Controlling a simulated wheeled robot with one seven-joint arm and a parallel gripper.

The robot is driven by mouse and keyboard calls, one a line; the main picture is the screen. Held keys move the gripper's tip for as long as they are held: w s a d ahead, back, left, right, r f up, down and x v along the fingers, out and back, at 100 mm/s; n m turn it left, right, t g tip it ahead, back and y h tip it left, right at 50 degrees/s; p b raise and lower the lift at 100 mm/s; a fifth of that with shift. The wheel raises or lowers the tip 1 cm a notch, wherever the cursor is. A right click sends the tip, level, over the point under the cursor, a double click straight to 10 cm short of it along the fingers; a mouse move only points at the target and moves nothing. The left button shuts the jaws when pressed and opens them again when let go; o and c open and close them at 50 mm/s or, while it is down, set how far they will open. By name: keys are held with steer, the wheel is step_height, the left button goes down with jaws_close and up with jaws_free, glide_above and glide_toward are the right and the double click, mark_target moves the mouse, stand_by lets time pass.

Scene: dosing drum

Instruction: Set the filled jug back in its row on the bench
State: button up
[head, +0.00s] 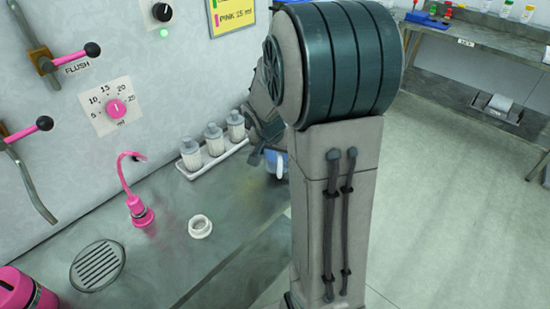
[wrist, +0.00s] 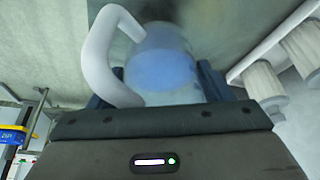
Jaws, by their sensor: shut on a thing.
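The jug (wrist: 165,70) is clear with blue in it and has a thick white handle on its left in the wrist view. My gripper (wrist: 160,85) is shut on it, with a dark finger at each side. In the head view only a small part of the jug (head: 277,163) shows, bluish and white, beside the right end of the bench (head: 165,265). My arm hides the rest of it and most of the gripper. I cannot tell whether the jug touches the bench.
Three white lidded bottles (head: 214,140) stand in a white tray (head: 205,168) by the wall, left of my gripper. A pink spout (head: 138,205), a white ring (head: 200,227) and a round drain (head: 97,265) are further left. Another bench (head: 470,35) is at back right.

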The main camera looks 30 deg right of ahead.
steer(key=shift+f, duration=1.35)
steer(key=shift+f, duration=0.1)
steer(key=shift+f+b, duration=0.1)
steer(key=shift+b, duration=0.2)
steer(key=o, duration=1.3)
steer(key=shift+r+p, duration=0.35)
steer(key=shift+r, duration=0.15)
steer(key=v, duration=1)
steer(key=s+a+n+y, duration=0.1)
steer(key=s+a+n, duration=0.2)
steer(key=s+a, duration=0.1)
steer(key=s+a+r+n+y, duration=0.1)
steer(key=s+a+n, duration=0.2)
steer(key=s, duration=0.4)
steer(key=s+a+r+n+y, duration=0.1)
steer(key=s+a+n, duration=0.2)
steer(key=s+a, duration=0.1)
steer(key=shift+s+a+n, duration=0.3)
steer(key=shift+s+a, duration=0.1)
steer(key=shift+s, duration=0.35)
